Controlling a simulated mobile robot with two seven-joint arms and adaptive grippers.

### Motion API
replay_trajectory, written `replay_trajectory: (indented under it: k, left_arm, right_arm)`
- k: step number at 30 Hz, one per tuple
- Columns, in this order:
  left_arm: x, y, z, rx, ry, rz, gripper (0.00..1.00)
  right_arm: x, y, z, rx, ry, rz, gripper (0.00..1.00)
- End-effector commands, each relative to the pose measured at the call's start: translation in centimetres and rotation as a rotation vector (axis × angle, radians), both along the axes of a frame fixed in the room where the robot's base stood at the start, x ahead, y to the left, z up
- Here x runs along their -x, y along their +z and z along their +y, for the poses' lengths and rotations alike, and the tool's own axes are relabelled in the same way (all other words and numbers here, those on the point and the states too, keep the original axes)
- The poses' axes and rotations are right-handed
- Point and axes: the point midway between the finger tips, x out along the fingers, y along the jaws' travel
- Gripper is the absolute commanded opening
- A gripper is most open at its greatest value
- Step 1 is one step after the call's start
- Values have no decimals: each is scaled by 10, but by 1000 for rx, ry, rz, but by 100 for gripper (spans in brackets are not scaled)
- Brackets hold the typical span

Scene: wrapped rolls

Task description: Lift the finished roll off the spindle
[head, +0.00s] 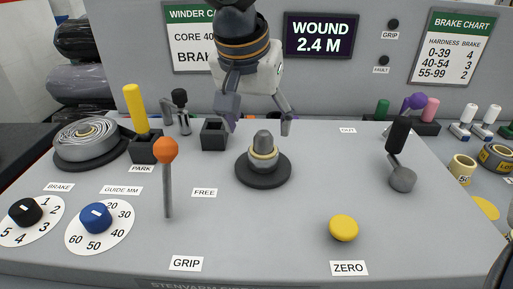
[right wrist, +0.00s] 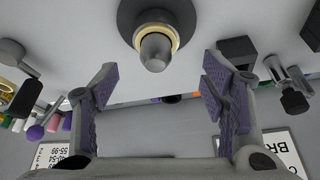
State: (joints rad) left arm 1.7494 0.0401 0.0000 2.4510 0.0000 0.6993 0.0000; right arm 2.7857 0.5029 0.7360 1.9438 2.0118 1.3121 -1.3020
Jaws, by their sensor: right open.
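The spindle (head: 263,138) stands upright as a dark grey rounded post on a black disc (head: 263,177) in the middle of the console. A small grey roll (head: 262,163) with a cream ring at its top sits around the spindle's lower part; the ring also shows in the right wrist view (right wrist: 174,38). My right gripper (head: 258,126) points down above the spindle, its fingers spread to either side of the post. It is open and empty, and its purple-padded fingers show in the right wrist view (right wrist: 160,85). My left gripper is not in view.
An orange-topped lever (head: 167,178) stands left of the spindle and a black-handled crank (head: 401,165) right. A larger grey roll (head: 87,140) lies on a black disc at far left. A display (head: 320,35) reads WOUND 2.4 M. The console between the FREE and ZERO labels is mostly clear.

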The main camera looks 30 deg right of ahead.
Motion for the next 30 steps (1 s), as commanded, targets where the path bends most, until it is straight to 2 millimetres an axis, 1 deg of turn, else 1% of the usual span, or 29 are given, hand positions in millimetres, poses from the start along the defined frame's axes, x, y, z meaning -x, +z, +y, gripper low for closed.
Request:
replay_trajectory:
  k: [1,5,10,12,15,21,23,24,26,27,28,30]
  left_arm:
    - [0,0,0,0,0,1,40]
    - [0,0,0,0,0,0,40]
    - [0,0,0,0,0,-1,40]
    - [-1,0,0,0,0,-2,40]
    - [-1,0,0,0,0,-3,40]
    - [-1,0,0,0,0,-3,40]
    - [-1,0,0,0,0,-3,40]
    - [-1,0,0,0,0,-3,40]
    - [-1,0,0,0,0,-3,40]
    - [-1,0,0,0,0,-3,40]
    - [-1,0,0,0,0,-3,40]
    - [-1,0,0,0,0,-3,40]
  right_arm:
    - [-2,-10,-3,1,-1,4,66]
    - [-6,-25,-7,0,-1,3,66]
    - [-3,-56,-14,2,0,4,66]
    - [-6,-67,-17,2,-1,2,66]
    - [-9,-75,-20,1,1,1,66]
    - [-10,-76,-20,0,0,-1,66]
    - [-10,-76,-20,0,0,-1,53]
    - [-10,-76,-20,1,0,-1,44]
    - [-10,-76,-20,1,0,-1,30]
    - [-10,-76,-20,1,0,-1,21]
    - [-10,-76,-20,1,0,-1,14]
    - [-10,-76,-20,1,0,-1,14]
